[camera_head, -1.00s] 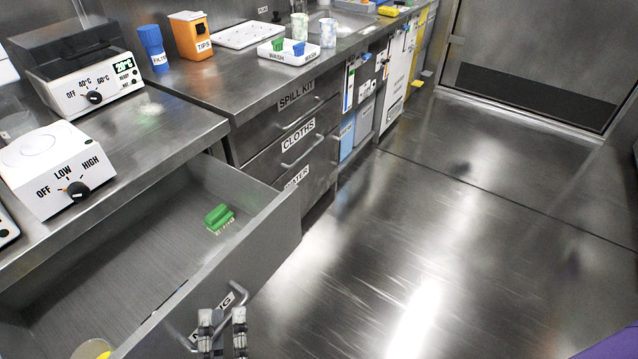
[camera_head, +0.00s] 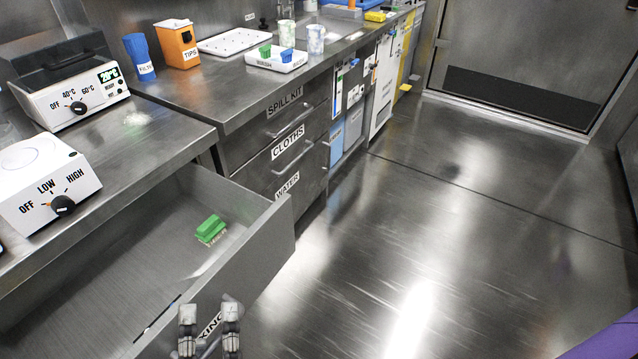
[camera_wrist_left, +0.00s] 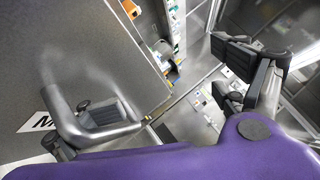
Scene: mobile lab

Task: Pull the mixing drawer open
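The mixing drawer (camera_head: 262,232) is pulled out from under the left worktop, its inside showing. A green brush (camera_head: 210,229) lies in it. Its front label is partly hidden by my left gripper (camera_head: 209,322), which is at the drawer's handle (camera_head: 212,348). In the left wrist view, the bent metal handle (camera_wrist_left: 62,108) stands out from the drawer front (camera_wrist_left: 75,55). My left gripper (camera_wrist_left: 178,83) has its fingers wide apart there. One finger shows within the handle's loop and the other is outside; contact is unclear. My right gripper is out of view.
Closed drawers labelled spill kit (camera_head: 285,100), cloths (camera_head: 288,141) and water (camera_head: 287,185) stand beyond the open drawer. Two white devices (camera_head: 45,180) with dials are on the worktop above it. The floor (camera_head: 400,250) to the right is clear.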

